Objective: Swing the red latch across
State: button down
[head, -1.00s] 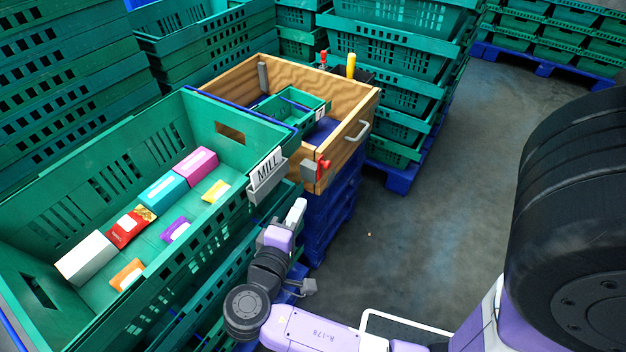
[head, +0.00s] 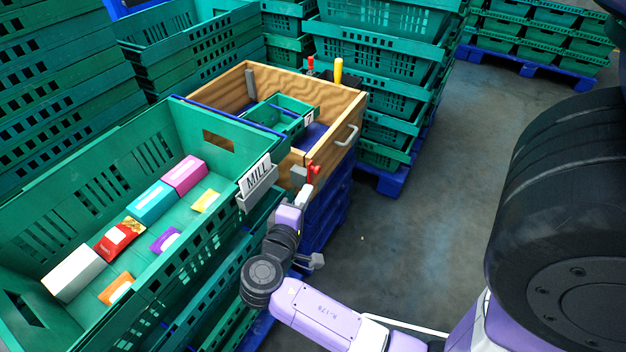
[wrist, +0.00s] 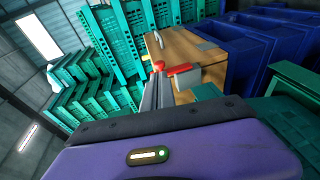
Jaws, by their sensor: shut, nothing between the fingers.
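The red latch (head: 313,171) sits on the front corner of a wooden box (head: 338,113), next to a grey block (head: 298,175). In the wrist view the red latch (wrist: 180,70) is a short bar with a round knob at its left end, beside the grey block (wrist: 187,79). My gripper (head: 304,191) is shut and empty, just below the latch in the head view. In the wrist view the fingertips of my gripper (wrist: 157,80) lie close under the knob; I cannot tell whether they touch it.
A green crate (head: 215,142) labelled MILL, holding several packages, stands left of my gripper. The wooden box holds a small green crate (head: 292,108) and has a grey handle (head: 347,136). Stacked green crates (head: 385,85) stand behind it. Open floor (head: 430,190) lies to the right.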

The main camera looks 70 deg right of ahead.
aim_at(317, 172)
jog(key=d, duration=0.4)
jog(key=d+f, duration=0.1)
jog(key=d, duration=0.1)
jog(key=shift+d, duration=0.1)
jog(key=shift+r, duration=0.2)
jog(key=shift+s+d+r+p, duration=0.1)
jog(key=shift+p, duration=0.45)
jog(key=shift+y, duration=0.3)
